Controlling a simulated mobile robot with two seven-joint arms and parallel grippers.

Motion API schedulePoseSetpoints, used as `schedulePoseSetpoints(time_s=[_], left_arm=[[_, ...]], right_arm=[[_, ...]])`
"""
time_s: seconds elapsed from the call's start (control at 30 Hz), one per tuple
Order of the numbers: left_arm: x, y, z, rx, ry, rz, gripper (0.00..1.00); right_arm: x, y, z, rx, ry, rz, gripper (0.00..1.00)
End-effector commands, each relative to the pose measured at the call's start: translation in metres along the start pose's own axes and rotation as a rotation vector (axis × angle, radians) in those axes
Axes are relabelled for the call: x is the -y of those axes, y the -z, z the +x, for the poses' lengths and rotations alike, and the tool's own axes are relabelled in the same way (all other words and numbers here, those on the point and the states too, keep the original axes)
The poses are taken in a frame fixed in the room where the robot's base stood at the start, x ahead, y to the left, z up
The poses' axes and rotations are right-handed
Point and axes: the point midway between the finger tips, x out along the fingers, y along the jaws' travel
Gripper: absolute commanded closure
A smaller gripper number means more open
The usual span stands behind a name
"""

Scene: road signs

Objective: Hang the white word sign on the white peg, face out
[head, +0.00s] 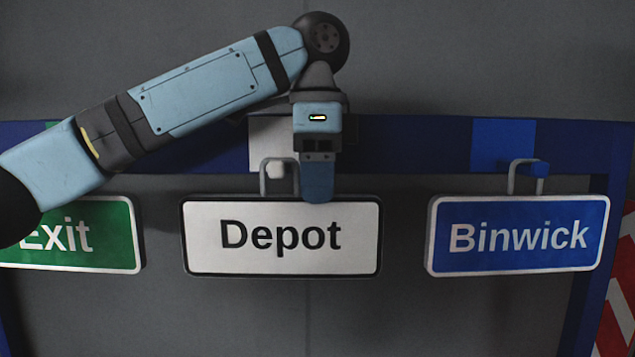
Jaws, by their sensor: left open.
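The white word sign (281,255) reads "Depot" in black letters with a black rim. It faces out and hangs about level, its grey wire loop (263,180) at the white peg (277,169) on the rail. My left gripper (318,197) is open and points down at the sign's top edge, just right of the loop. Its fingers overlap that edge, and I cannot tell whether they touch the sign. My right gripper is not in view.
A blue "Binwick" sign (520,252) hangs at a blue peg (541,169) on the right. A green "Exit" sign (108,240) is on the left, partly behind my arm. The dark blue rail (410,140) runs across. A red-and-white striped board (622,300) is at the right edge.

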Motion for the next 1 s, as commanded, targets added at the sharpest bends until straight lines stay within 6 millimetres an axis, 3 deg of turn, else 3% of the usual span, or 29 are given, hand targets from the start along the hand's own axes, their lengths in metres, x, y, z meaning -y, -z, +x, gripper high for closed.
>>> schedulePoseSetpoints(time_s=[0.5,0.7,1.0], left_arm=[[-0.001,0.000,-0.108,0.000,0.006,-0.003,0.54],[-0.001,0.000,-0.130,0.000,0.003,0.000,0.54],[-0.001,0.000,-0.135,-0.001,0.001,0.000,0.54]], right_arm=[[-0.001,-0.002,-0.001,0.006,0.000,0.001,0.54],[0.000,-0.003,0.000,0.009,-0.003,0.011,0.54],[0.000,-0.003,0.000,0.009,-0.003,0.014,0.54]])
